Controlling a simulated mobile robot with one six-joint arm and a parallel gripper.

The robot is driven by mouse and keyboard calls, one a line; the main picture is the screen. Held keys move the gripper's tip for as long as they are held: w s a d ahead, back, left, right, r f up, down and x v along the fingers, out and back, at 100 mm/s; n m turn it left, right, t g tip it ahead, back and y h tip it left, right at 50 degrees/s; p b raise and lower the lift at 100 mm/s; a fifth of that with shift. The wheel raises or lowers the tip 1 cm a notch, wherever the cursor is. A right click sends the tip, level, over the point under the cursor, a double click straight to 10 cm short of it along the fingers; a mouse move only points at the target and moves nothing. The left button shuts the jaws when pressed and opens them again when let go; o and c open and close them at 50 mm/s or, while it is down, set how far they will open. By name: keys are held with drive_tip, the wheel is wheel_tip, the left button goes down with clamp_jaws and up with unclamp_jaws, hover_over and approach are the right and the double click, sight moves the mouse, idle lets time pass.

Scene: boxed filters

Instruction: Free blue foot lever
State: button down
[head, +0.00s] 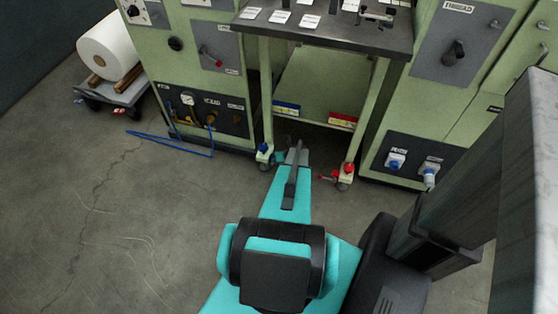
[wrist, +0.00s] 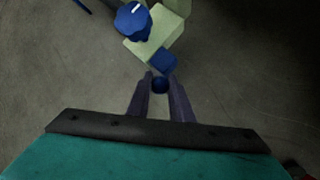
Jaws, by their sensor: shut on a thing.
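The blue foot lever (wrist: 162,63) sits low on a pale green caster mount in the wrist view. Its rounded blue end lies between the two fingertips of my gripper (wrist: 160,84), which is shut on it. In the head view the blue caster parts (head: 264,150) show at the foot of the cart's left front leg. My gripper (head: 288,156) reaches down beside them from the right, and the lever's end is hard to make out there.
A red lever and caster (head: 348,170) stand at the cart's right leg. The cart (head: 325,36) has a dark top with small parts, between green cabinets (head: 208,75). A blue hose (head: 170,140) lies on the floor at left, near a paper roll (head: 112,47). Open floor lies front left.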

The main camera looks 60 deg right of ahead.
drive_tip(key=shift+a+f, duration=0.1)
idle(0.3)
drive_tip(key=c, duration=1.6)
unclamp_jaws()
drive_tip(key=shift+r, duration=0.2)
drive_tip(key=shift+v, duration=6.75)
